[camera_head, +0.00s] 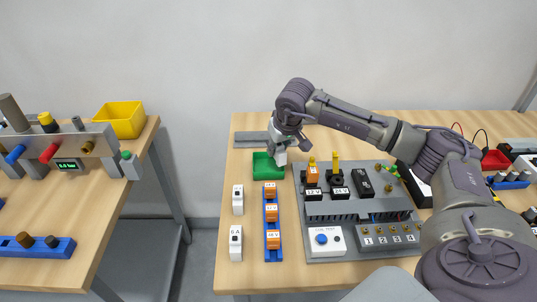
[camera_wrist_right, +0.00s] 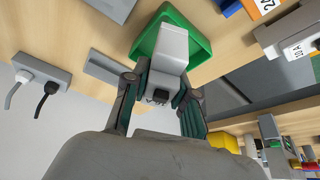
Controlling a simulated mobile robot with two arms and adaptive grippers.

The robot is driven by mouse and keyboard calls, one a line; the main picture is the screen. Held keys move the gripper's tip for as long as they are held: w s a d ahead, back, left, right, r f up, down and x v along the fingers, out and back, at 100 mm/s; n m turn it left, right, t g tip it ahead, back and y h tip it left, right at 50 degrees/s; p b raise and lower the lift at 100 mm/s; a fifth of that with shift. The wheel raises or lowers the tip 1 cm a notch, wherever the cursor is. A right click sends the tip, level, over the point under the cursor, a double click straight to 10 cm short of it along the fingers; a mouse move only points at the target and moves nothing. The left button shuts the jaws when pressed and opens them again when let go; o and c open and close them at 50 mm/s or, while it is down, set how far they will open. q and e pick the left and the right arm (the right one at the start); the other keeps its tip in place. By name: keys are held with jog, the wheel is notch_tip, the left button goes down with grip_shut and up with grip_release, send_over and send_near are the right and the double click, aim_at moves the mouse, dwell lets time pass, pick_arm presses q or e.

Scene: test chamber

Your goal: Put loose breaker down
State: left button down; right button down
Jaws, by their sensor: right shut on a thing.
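My right gripper (camera_head: 283,141) is over the small green tray (camera_head: 262,173) at the back left of the right-hand table. It is shut on a light grey breaker (camera_head: 280,157). In the right wrist view the breaker (camera_wrist_right: 172,45) sits between the two fingers (camera_wrist_right: 160,92), with its far end over the open green tray (camera_wrist_right: 200,42). I cannot tell whether it touches the tray floor. Two more white breakers, one at the back (camera_head: 238,194) and one marked 6 A (camera_head: 236,240), stand on the table left of the blue rail. My left gripper is not in view.
A blue rail (camera_head: 271,225) with orange modules stands in front of the tray. A grey test panel (camera_head: 345,208) with switches and terminals is to its right. A flat grey rail (camera_head: 249,140) lies behind the tray. Another table with a yellow bin (camera_head: 121,119) stands at left.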

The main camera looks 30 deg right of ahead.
jog(key=w, duration=0.1)
jog(key=f, duration=0.1)
jog(key=w, duration=0.1)
jog(key=shift+w+a+f+p, duration=0.25)
jog(key=shift+w+a+p, duration=0.05)
jog(key=shift+w+a, duration=0.1)
jog(key=shift+w+f, duration=0.3)
jog(key=shift+f, duration=0.1)
notch_tip(320, 180, down, 4)
jog(key=shift+r+p, duration=0.1)
jog(key=shift+p, duration=0.7)
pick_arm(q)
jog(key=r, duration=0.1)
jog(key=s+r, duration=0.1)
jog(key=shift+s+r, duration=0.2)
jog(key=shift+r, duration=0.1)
pick_arm(e)
jog(key=shift+f+b, duration=0.2)
jog(key=shift+b, duration=0.1)
jog(key=c, duration=0.9)
grip_release()
jog(key=shift+c, duration=0.2)
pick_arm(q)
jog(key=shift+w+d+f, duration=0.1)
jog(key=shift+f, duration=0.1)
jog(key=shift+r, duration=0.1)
pick_arm(e)
jog(key=shift+r, duration=0.1)
